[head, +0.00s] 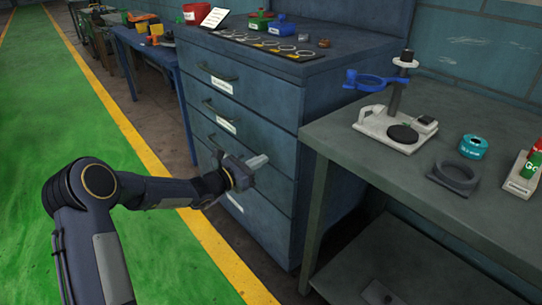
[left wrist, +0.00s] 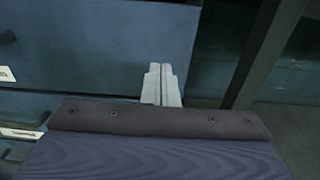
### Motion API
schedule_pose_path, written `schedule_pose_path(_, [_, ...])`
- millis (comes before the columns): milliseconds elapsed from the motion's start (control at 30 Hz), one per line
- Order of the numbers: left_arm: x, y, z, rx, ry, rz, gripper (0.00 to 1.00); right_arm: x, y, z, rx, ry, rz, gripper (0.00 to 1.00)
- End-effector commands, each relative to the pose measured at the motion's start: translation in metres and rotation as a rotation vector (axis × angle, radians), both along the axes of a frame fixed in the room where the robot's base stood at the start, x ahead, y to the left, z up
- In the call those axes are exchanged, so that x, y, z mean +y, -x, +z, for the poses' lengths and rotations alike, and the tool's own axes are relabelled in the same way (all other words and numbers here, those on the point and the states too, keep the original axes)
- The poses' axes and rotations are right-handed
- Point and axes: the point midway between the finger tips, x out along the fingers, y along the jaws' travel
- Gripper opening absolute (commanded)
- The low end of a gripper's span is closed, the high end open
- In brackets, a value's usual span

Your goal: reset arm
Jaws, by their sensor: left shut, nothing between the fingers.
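My left gripper (head: 258,162) is in front of the lower drawers of the blue cabinet (head: 280,200), its fingers pointing right. The fingers are together with nothing between them. In the left wrist view the gripper (left wrist: 161,84) also shows its two pale fingers side by side, with the blue cabinet (left wrist: 80,45) behind them. I cannot tell how far the fingertips are from the cabinet front. My right gripper is not in view.
The green floor (head: 60,130) is clear at left.

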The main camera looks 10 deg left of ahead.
Motion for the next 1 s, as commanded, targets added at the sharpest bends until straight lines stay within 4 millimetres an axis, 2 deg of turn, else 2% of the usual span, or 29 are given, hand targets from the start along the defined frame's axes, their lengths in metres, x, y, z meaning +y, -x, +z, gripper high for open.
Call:
schedule_pose_path(100, [0.019,0.021,0.000,0.004,-0.001,0.002,0.00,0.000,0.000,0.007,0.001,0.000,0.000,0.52])
schedule_pose_path(333, [0.040,0.045,-0.002,0.004,-0.001,0.001,0.00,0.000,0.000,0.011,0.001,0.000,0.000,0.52])
schedule_pose_path(567, [0.042,0.053,0.001,-0.005,-0.013,-0.010,0.00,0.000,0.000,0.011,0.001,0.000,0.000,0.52])
schedule_pose_path(667, [0.033,0.068,0.018,-0.053,-0.089,-0.064,0.00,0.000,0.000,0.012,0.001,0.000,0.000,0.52])
schedule_pose_path(767, [0.015,0.103,0.048,-0.157,-0.260,-0.182,0.00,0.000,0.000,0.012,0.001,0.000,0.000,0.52])
schedule_pose_path(867, [-0.004,0.156,0.074,-0.296,-0.498,-0.336,0.00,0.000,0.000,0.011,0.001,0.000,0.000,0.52])
schedule_pose_path(900, [-0.009,0.180,0.081,-0.351,-0.599,-0.398,0.00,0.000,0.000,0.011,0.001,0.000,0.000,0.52])
schedule_pose_path(1000, [-0.014,0.238,0.090,-0.488,-0.848,-0.543,0.00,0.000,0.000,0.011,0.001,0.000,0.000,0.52])
